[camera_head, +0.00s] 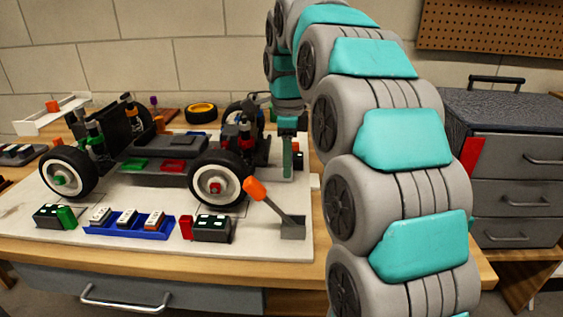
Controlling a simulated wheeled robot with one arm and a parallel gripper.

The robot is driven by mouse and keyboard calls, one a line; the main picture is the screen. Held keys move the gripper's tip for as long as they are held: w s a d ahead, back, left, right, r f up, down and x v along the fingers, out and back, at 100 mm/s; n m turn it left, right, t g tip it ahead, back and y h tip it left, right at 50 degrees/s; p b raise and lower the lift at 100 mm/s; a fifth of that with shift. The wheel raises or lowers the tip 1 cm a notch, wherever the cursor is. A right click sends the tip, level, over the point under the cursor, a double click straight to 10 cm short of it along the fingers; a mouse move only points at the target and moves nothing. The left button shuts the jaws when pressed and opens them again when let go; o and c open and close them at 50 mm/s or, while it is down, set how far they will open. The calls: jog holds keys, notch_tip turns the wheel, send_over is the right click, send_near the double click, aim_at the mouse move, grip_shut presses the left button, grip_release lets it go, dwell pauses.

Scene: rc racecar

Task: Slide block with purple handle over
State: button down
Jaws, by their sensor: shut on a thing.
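A small purple handle (154,101) stands upright on a reddish-brown block (165,114) at the back left, behind the car. The car partly hides the block. My gripper (288,165) points down at the right end of the white board, just right of the car and well right of the purple handle. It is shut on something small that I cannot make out. A small dark part (298,166) shows beside its fingers.
The racecar chassis (150,155) fills the middle of the white board (130,240). An orange-handled lever (268,203), a blue tray (128,228) and dark blocks line the front. A yellow ring (201,112) lies behind. A grey drawer cabinet (510,150) stands right.

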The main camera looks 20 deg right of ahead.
jog(key=shift+s+d, duration=0.3)
jog(key=shift+d, duration=0.6)
jog(key=shift+s+d, duration=0.3)
jog(key=shift+d, duration=0.65)
jog(key=shift+s+d, duration=0.3)
jog(key=shift+d, duration=0.6)
jog(key=c, duration=0.5)
grip_release()
